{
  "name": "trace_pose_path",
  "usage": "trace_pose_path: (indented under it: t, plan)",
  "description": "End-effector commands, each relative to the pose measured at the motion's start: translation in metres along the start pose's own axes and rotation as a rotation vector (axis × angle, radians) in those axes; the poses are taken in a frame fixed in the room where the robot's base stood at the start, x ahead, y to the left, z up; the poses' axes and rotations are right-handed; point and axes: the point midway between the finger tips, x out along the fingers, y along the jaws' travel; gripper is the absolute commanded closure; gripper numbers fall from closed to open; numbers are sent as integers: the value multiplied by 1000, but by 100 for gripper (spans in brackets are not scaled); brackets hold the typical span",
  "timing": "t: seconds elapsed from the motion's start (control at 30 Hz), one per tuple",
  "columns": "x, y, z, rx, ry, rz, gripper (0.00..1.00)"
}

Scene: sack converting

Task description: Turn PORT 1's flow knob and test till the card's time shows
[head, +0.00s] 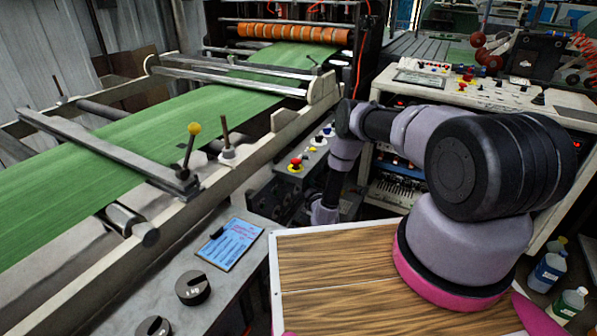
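A blue card (230,243) with darker and pink print lies flat on the grey bench left of my wooden top. Its print is too small to read. A small control panel (312,158) with red, yellow, blue and black buttons or knobs stands beyond the bench, beside the green sheet machine. I cannot read a PORT 1 label or tell which knob is its flow knob. My arm reaches forward and then bends down beside this panel. Its end drops behind the edge of the wooden top, and the gripper's fingers do not show.
Two black weights (193,287), one marked 1 kg, sit on the bench. The green sheet (95,160) runs along the left under metal bars. A console (470,88) with many buttons stands behind my arm. Bottles (548,268) stand at the lower right.

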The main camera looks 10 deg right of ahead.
Motion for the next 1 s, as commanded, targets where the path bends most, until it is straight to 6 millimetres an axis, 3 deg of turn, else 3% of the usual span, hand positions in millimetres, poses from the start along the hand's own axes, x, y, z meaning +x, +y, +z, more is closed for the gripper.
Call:
trace_pose_path:
  t: [1.0]
  plan:
    - [6, 4, -4, 0, 0, -1, 100]
